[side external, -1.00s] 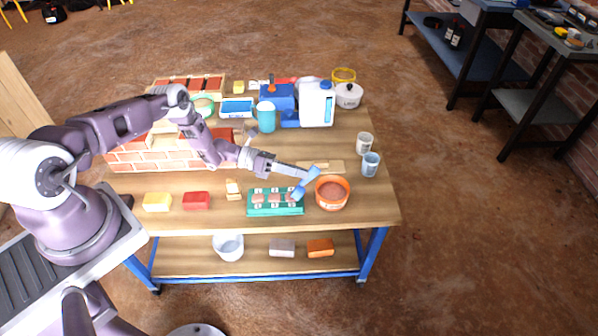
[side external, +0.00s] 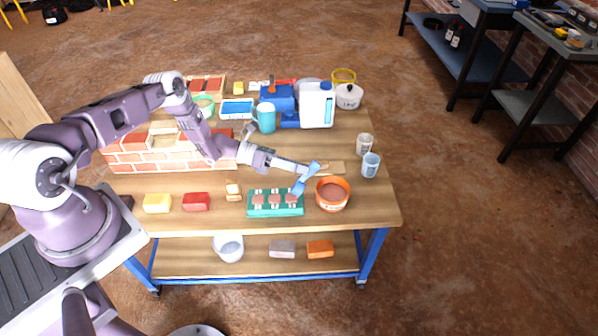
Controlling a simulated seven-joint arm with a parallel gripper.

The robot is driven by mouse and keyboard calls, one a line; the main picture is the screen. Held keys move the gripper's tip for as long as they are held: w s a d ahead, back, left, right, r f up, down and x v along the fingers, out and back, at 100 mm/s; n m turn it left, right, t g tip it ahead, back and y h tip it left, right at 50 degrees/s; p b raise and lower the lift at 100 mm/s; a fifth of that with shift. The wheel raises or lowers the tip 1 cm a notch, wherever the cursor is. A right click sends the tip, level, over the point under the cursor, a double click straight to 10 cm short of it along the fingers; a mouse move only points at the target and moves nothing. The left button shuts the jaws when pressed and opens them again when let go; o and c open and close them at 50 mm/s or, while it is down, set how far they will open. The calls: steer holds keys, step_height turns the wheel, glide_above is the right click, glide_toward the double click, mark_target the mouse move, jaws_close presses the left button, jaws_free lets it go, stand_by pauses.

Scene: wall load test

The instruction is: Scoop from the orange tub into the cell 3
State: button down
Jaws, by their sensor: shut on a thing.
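The orange tub (side external: 332,204) stands upright near the front right of the table, with brownish-pink material inside. The green tray of cells (side external: 258,211) lies just left of it, with pinkish material showing in its three cells. My gripper (side external: 283,165) is shut on a blue scoop (side external: 305,180). The scoop is tilted, its lower end over the right end of the tray, beside the tub. I cannot tell whether the scoop holds anything or touches the tray. No cell number is readable.
A brick wall (side external: 130,157) stands left behind my gripper. Yellow (side external: 157,203) and red (side external: 196,202) blocks lie at the front left. A blue mug (side external: 266,118) and a white jug (side external: 317,105) stand behind. The front right table corner is clear.

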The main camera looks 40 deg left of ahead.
steer(key=shift+r, duration=0.8)
steer(key=s+d+r+m+g+y, duration=0.1)
steer(key=d+m+g+y, duration=0.5)
steer(key=d+m+y, duration=0.2)
steer(key=shift+r+m+y, duration=0.25)
steer(key=shift+m+y, duration=0.35)
steer(key=shift+m, duration=0.4)
